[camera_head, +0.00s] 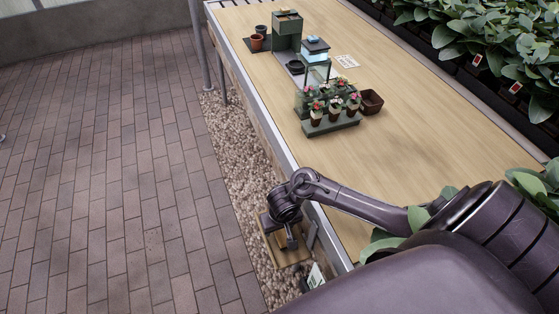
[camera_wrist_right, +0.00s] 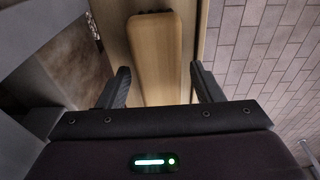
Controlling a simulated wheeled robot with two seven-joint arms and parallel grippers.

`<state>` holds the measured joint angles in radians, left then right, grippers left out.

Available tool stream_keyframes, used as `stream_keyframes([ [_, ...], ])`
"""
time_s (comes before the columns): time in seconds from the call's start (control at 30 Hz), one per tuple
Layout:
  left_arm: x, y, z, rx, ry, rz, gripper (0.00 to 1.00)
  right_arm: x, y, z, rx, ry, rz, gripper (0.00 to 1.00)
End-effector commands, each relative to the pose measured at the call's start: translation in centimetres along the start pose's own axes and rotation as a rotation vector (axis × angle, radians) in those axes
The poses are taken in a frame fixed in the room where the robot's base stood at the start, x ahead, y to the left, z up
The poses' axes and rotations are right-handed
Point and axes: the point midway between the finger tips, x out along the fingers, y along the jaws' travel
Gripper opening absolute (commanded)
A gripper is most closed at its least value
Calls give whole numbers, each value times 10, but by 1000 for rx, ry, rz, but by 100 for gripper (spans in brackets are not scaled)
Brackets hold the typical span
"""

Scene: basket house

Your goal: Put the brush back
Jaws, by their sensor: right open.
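A light wooden block with rounded corners, which looks like the brush (camera_wrist_right: 156,58), lies between my right fingers in the right wrist view. My right gripper (camera_wrist_right: 163,84) is open, with one finger on each side of the block and a gap to each. How far below the fingertips the block lies is hard to tell. In the head view my right gripper (camera_head: 291,240) points down over a small wooden tray (camera_head: 289,262) beside the table's left edge. My left gripper is not in view.
The long wooden table (camera_head: 385,160) carries potted flowers (camera_head: 333,104), a brown pot (camera_head: 371,102) and a dark green planting station (camera_head: 287,32). Its near surface is clear. A gravel strip (camera_head: 238,165) and open brick paving (camera_head: 110,160) lie to the left. Leafy plants (camera_head: 480,40) line the right.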

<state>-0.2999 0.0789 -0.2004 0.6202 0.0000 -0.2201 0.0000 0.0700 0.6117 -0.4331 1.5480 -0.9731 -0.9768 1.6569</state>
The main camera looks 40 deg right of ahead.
Motion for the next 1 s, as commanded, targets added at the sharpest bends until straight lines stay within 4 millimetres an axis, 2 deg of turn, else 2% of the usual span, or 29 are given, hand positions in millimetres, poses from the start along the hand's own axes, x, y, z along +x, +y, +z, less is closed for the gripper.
stream_keyframes([
  [0.3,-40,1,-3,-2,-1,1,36,-70,-1,-2,1,2,-3,60],
  [0.5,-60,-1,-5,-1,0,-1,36,-105,0,-2,1,2,-1,60],
  [0.7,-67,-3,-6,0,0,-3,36,-119,0,-1,1,1,-2,60],
  [1.0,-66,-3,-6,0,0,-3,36,-119,0,0,0,1,-1,60],
])
